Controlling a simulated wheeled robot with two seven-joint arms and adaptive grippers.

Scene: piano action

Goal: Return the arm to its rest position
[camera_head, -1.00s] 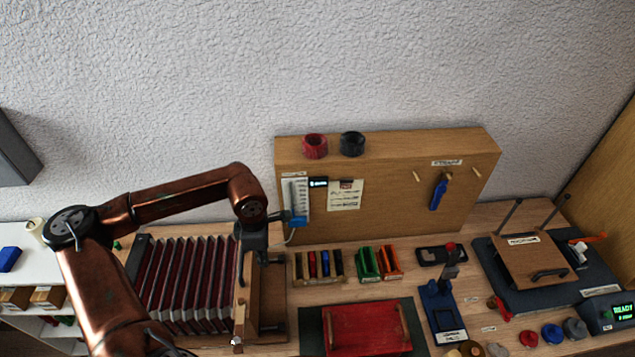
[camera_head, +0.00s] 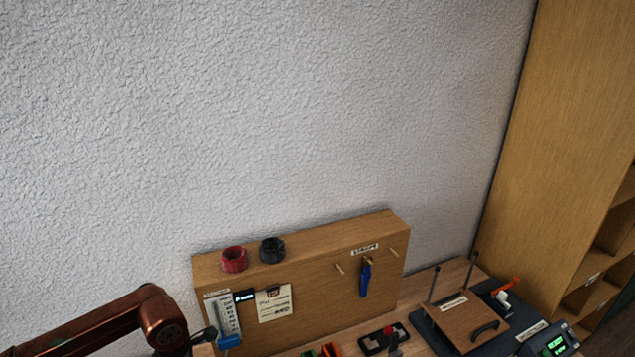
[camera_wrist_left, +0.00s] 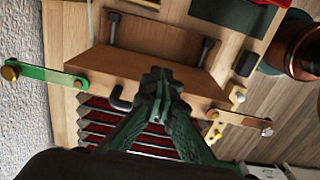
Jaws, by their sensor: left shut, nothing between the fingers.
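My left arm (camera_head: 100,325) comes in at the lower left of the head view, its copper links bent at a joint. Its gripper lies mostly below the picture edge there. In the left wrist view my left gripper (camera_wrist_left: 160,80) is shut, its green fingertips together with nothing between them. It is in front of a wooden end board (camera_wrist_left: 125,65) and the dark red pleated bellows (camera_wrist_left: 100,125). Whether the fingers touch the board cannot be told. My right arm is not in view.
A wooden back panel (camera_head: 320,290) bears a red roll (camera_head: 234,260), a black roll (camera_head: 272,250) and a hanging blue tool (camera_head: 364,280). A hinged wooden press (camera_head: 465,320) stands at right, near a tall shelf (camera_head: 560,150). A green strip (camera_wrist_left: 45,75) shows in the wrist view.

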